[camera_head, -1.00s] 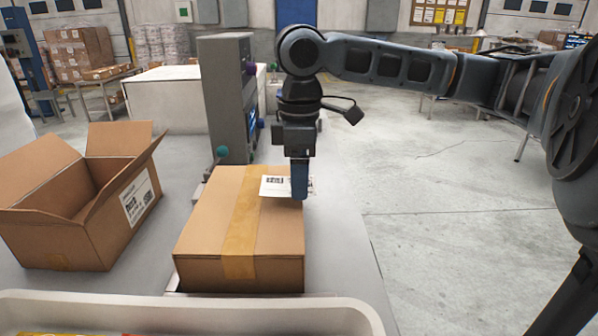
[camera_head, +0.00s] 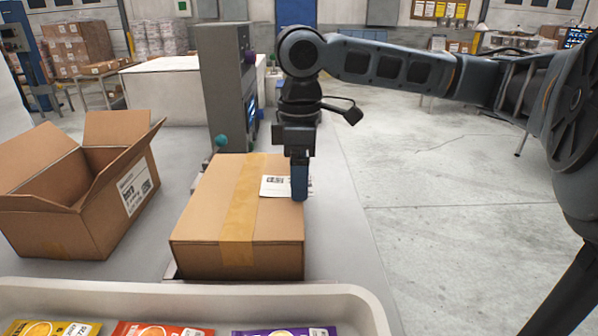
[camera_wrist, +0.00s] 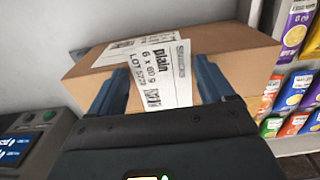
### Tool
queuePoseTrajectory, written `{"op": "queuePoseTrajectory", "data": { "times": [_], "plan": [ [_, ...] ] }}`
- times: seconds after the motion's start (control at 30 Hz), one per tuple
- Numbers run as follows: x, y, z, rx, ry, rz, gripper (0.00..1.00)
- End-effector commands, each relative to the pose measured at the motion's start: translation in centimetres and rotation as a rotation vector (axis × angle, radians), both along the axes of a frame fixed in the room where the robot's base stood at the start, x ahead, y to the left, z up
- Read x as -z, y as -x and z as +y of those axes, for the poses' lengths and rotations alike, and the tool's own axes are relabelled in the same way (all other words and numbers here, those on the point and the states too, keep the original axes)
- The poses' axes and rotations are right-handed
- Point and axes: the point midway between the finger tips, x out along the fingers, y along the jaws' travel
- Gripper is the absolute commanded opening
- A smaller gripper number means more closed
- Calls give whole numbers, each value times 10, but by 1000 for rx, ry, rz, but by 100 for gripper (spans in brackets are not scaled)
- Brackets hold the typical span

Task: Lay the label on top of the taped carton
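The label (camera_head: 273,187) is a white sheet with black print. My gripper (camera_head: 300,198) is shut on it, and it sticks out to the left over the carton in the head view. In the wrist view the label (camera_wrist: 164,80) lies tilted between the two fingers (camera_wrist: 165,85), its print reading "plain". The taped carton (camera_head: 205,215) is closed, with a tan tape strip along its top. My gripper is above its right part. I cannot tell whether the label touches the carton top. Another white printed patch shows behind the label in the wrist view.
An open carton (camera_head: 55,225) with a side label stands at left. A grey weigher (camera_head: 225,85) with a screen stands behind the taped carton. A pale tray (camera_head: 365,310) with colourful sachets is in front. Open floor lies to the right.

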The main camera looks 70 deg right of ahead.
Motion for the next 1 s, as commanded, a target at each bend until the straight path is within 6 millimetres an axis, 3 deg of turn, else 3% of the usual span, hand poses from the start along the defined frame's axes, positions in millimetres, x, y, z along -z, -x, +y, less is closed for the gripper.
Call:
{"op": "queuePoseTrajectory", "data": {
  "times": [0.17, 0.47, 0.8, 1.0],
  "plan": [
    [0, 0, 1, -1, -2, 1, 100],
    [-3, 0, 1, -1, -1, 0, 100],
    [-54, 0, 1, -1, 1, 0, 100],
    [-74, 0, 1, 0, 1, 0, 100]
  ]
}}
